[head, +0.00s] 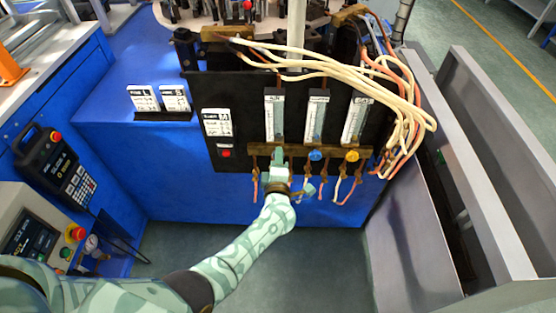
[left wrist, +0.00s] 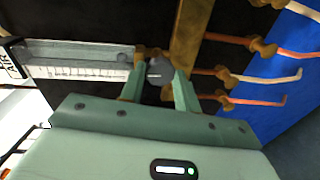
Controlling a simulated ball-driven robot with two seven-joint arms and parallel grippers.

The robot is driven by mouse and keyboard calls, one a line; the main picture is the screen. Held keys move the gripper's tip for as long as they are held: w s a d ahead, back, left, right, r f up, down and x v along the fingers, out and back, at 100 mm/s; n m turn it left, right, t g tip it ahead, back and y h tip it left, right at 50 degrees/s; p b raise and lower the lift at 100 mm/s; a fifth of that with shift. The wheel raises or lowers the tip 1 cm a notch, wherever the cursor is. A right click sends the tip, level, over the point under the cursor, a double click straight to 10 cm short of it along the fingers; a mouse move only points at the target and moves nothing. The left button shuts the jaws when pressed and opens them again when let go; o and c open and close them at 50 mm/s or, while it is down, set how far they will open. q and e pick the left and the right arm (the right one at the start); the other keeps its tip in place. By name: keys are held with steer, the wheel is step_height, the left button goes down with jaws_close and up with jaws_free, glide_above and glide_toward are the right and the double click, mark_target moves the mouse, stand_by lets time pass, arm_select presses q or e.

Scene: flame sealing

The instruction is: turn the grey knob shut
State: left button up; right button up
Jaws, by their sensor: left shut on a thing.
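The grey knob (left wrist: 159,70) sits at the foot of a flow tube on the black panel. My left gripper (left wrist: 159,84) is shut on it, with one finger on each side of the knob in the left wrist view. In the head view my left gripper (head: 279,158) reaches up to the left-most of three knobs on the brass bar and hides the grey knob. The blue knob (head: 316,155) and the yellow knob (head: 352,156) are to its right, apart from the gripper. My right gripper is not in view.
Flow tubes (head: 316,116) stand above the knobs, and pale hoses (head: 400,95) loop down at the right. Copper pipes hang below the brass bar (head: 335,149). A red button (head: 226,153) is left of the gripper. Grey metal rails (head: 470,170) stand at the right.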

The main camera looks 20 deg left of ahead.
arm_select(q)
steer(key=shift+f, duration=0.1)
steer(key=o, duration=1)
